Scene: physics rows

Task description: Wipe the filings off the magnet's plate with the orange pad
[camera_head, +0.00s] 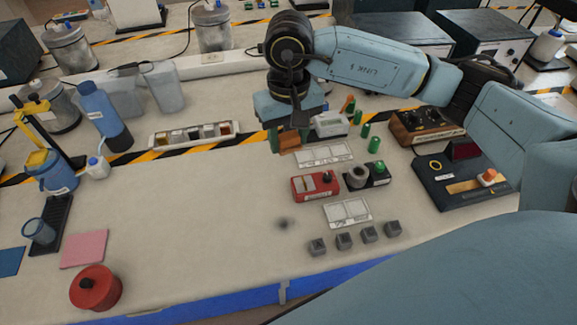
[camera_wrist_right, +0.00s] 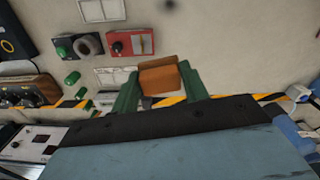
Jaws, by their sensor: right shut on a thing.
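My right gripper (camera_head: 289,143) is shut on the orange pad (camera_head: 289,138), a brown-orange block. In the right wrist view the pad (camera_wrist_right: 160,77) sits between the two green fingers. The gripper points down near the striped tape; its height above the bench is hard to judge. A dark grey smudge (camera_head: 283,223), possibly filings, lies on the bare bench nearer the front. A grey cylinder (camera_head: 357,177) on a black box with a green button may be the magnet; I cannot tell which surface is its plate. No filings are distinguishable on it. My left gripper is out of view.
A red box (camera_head: 316,186) with a black knob stands beside the black box. White framed panels (camera_head: 347,211) lie before and behind them. Several small grey cubes (camera_head: 344,240) line the front. Green pegs (camera_head: 374,145) stand to the right. The bench's left middle is clear.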

